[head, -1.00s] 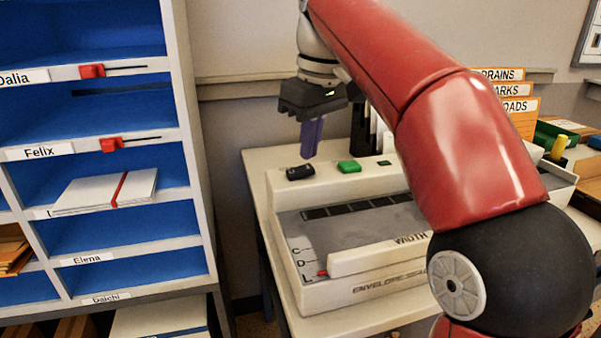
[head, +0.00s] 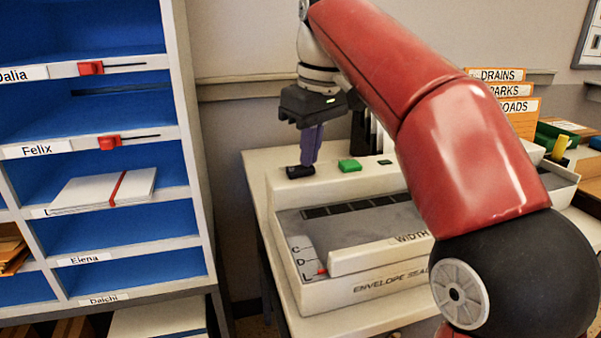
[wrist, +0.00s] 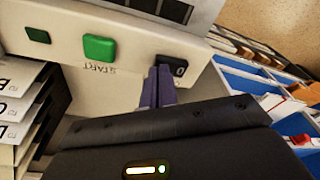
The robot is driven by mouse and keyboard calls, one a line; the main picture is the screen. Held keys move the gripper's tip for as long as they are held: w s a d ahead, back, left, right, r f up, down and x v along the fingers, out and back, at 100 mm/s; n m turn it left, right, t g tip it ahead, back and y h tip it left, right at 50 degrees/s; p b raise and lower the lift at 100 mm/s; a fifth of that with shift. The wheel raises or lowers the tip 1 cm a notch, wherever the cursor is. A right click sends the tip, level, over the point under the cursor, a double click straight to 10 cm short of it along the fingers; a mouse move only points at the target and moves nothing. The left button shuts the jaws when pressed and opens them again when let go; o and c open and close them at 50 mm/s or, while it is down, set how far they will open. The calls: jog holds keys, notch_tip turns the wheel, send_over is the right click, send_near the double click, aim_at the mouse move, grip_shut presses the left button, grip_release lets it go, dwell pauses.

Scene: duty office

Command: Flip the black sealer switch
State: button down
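The black sealer switch (head: 297,172) sits at the left end of the raised back strip of the cream envelope sealer (head: 375,293). In the wrist view the switch (wrist: 176,66) shows a pale mark on its face. My gripper (head: 307,164) points down, its purple fingertips at the switch's right part and seemingly touching it. In the wrist view the two fingers (wrist: 158,76) are side by side, closed together, with nothing visible between them. The fingertips hide part of the switch, and I cannot tell which way it is tipped.
A green START button (head: 349,165) and a smaller dark green button (head: 385,162) lie right of the switch. A blue pigeonhole shelf (head: 130,225) stands to the left. Orange folders (head: 518,105) stand at the back right.

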jog(key=shift+f, duration=0.2)
notch_tip(320, 180, up, 5)
jog(key=p, duration=0.4)
jog(key=shift+f, duration=0.2)
jog(key=shift+r, duration=1.2)
